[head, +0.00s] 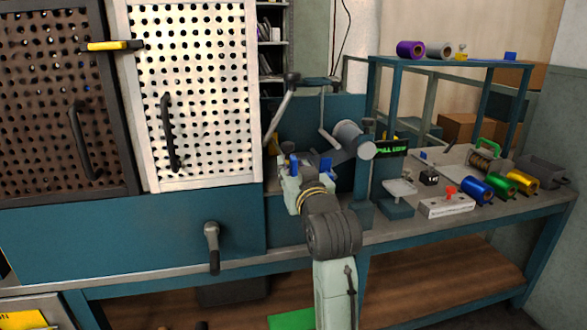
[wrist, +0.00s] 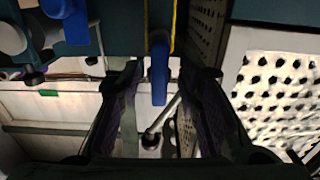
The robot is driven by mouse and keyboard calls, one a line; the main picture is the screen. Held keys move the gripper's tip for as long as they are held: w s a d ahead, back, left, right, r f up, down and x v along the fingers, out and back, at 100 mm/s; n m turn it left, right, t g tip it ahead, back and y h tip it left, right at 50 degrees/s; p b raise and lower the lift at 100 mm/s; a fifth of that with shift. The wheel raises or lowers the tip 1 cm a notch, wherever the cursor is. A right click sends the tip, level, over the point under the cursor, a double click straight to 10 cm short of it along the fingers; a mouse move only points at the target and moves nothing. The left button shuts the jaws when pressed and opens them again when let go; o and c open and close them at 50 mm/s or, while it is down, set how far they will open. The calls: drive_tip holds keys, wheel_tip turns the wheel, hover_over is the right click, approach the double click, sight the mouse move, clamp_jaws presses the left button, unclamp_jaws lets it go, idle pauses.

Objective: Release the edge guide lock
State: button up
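A blue lever (wrist: 160,72) hangs at the upper middle of the wrist view, beside a yellow strip (wrist: 173,22). No label shows on it, so I cannot confirm that it is the edge guide lock. My gripper (wrist: 159,80) is open, with its two dark fingers apart on either side of the lever; no contact is visible. A second blue part (wrist: 68,18) is at the upper left of that view. In the head view, my gripper (head: 301,170) is at the machine, its fingers mostly hidden by my wrist. Blue parts (head: 324,166) show beside it.
A grey roller (head: 352,137) and a metal frame bar (head: 284,104) are close to my gripper. A white perforated door (head: 205,90) stands to the left. The bench at right holds foil rolls (head: 475,188) and a red-knobbed block (head: 446,206). A crank handle (head: 212,246) sticks out in front.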

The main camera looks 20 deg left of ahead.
drive_tip(key=v, duration=1.1)
drive_tip(key=shift+d, duration=0.15)
